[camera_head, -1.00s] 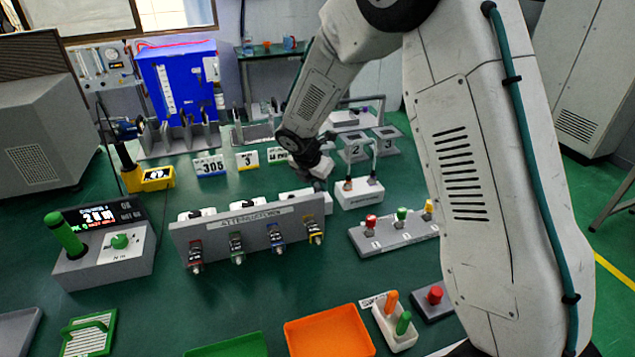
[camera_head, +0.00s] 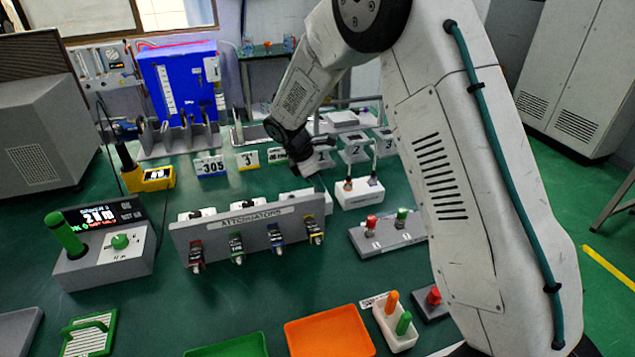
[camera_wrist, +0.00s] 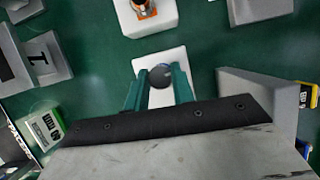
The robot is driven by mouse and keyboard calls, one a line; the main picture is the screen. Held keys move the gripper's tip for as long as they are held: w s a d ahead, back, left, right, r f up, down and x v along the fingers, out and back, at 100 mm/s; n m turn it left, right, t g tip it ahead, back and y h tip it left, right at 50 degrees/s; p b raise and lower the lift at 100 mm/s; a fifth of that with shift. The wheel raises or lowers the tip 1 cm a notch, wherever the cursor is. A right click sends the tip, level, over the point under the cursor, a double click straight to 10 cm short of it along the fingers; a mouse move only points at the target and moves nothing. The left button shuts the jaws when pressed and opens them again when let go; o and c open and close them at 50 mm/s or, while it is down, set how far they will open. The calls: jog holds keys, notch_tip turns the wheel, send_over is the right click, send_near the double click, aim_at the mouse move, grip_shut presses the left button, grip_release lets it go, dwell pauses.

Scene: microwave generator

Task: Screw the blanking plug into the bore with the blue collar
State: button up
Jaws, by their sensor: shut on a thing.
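My gripper (camera_wrist: 161,76) has its two teal fingers shut on a small round dark-grey piece (camera_wrist: 160,72), which I take to be the blanking plug. A white block (camera_wrist: 176,62) lies beneath it in the wrist view; I cannot tell whether the piece touches it. In the head view my gripper (camera_head: 318,180) is behind the right part of the attenuator panel (camera_head: 190,235), and its fingertips are too small to make out. A blue-marked fitting (camera_head: 277,240) sits on the panel front between green and yellow ones. I cannot make out a bore with a blue collar.
Numbered grey stands (camera_head: 355,150) are behind. A rack with red and green knobs (camera_head: 390,238) is at right. An orange tray (camera_head: 328,335) lies in front.

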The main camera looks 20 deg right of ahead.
jog(key=m+g, duration=0.1)
jog(key=m, duration=0.1)
jog(key=m+g, duration=0.1)
jog(key=m, duration=0.2)
jog(key=shift+w+m+y, duration=0.15)
jog(key=shift+m+y, duration=0.15)
jog(key=shift+y, duration=0.1)
jog(key=m, duration=0.2)
jog(key=m+g+y, duration=0.1)
jog(key=m, duration=0.2)
jog(key=shift+w+d+g, duration=0.1)
jog(key=shift+g, duration=0.2)
jog(key=m+y, duration=0.1)
jog(key=m, duration=0.2)
jog(key=m+y, duration=0.1)
jog(key=m, duration=0.1)
jog(key=shift+d+m+g, duration=0.1)
jog(key=shift+m+g, duration=0.2)
jog(key=shift+m, duration=0.1)
jog(key=m+y, duration=0.2)
jog(key=m, duration=0.3)
jog(key=shift+d, duration=0.1)
jog(key=shift+m+y, duration=0.3)
jog(key=o, duration=1)
jog(key=v, duration=0.8)
